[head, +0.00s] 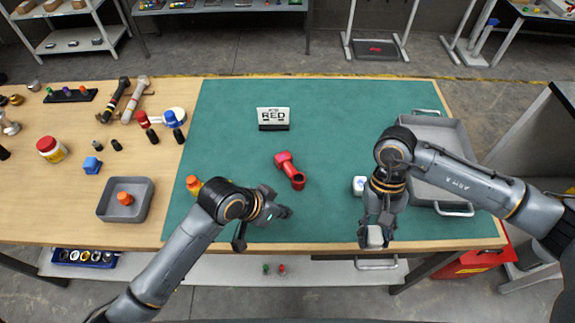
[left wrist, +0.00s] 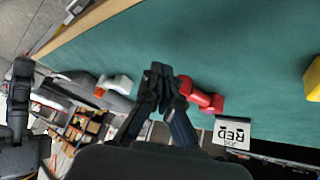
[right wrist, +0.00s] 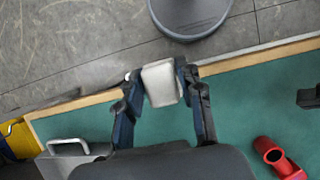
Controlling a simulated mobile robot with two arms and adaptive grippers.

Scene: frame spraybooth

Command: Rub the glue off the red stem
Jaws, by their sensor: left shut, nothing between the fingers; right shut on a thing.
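The red stem (head: 290,170) lies on the green mat (head: 325,145) near its middle. It is an elbow-shaped red piece with a dark open end, and it also shows in the left wrist view (left wrist: 205,98) and the right wrist view (right wrist: 278,158). I cannot make out glue on it. My left gripper (left wrist: 160,73) is shut and empty, on the near side of the stem and apart from it. My right gripper (right wrist: 158,82) is shut on a pale pad (head: 375,236), over the mat's front edge, right of the stem.
A RED sign (head: 273,118) stands behind the stem. A grey tray (head: 455,125) is at the right, partly behind my right arm. A small white object (head: 359,185) stands beside that arm. A grey bin (head: 108,213) and loose parts fill the left side.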

